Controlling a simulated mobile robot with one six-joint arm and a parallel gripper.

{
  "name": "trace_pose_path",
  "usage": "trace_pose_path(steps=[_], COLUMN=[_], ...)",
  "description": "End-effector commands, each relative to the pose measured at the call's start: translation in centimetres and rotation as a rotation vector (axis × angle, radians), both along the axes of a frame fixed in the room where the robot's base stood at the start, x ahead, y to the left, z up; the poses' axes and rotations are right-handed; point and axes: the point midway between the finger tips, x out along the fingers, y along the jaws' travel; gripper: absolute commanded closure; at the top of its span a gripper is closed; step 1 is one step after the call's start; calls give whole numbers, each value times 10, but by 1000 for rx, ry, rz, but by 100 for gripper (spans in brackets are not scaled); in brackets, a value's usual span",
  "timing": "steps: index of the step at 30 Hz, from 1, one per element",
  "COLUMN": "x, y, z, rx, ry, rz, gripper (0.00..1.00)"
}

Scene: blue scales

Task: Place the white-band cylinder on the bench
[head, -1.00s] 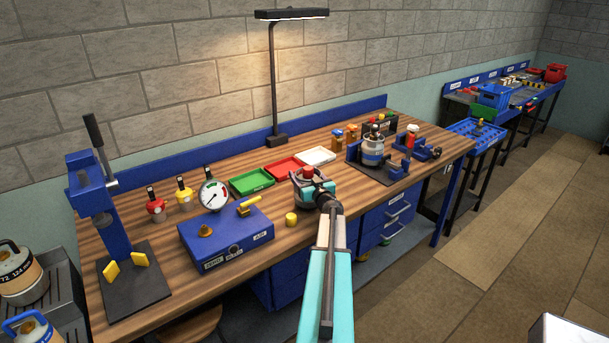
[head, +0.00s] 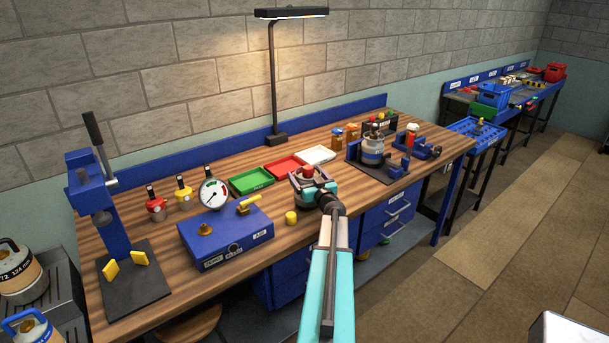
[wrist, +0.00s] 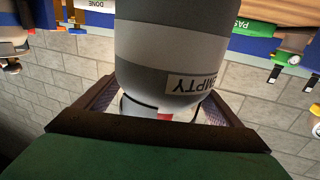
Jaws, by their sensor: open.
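The grey cylinder with a pale band and an "EMPTY" label (wrist: 175,50) fills the middle of the wrist view, where the surroundings appear upside down. My gripper (wrist: 160,125) is open, its jaws either side of the cylinder's rounded end, where a bit of red shows. In the head view, my gripper (head: 309,188) is over the front part of the bench (head: 350,210), around a red-topped item (head: 307,171) that appears to be this cylinder. The gripper hides most of its body. Whether its base touches the bench cannot be told.
Green (head: 251,181), red (head: 282,166) and white (head: 317,155) trays lie behind. A grey cylinder (head: 373,152) stands in a dark-based fixture to the right. A lamp (head: 275,85) rises at the back.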

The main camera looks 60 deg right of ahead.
Motion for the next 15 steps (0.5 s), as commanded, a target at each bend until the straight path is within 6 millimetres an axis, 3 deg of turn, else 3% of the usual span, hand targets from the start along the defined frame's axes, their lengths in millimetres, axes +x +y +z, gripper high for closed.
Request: trace_pose_path(steps=[15], x=[-44], y=[30], z=[-1], rx=[-1], ry=[1], rz=[0], gripper=[12])
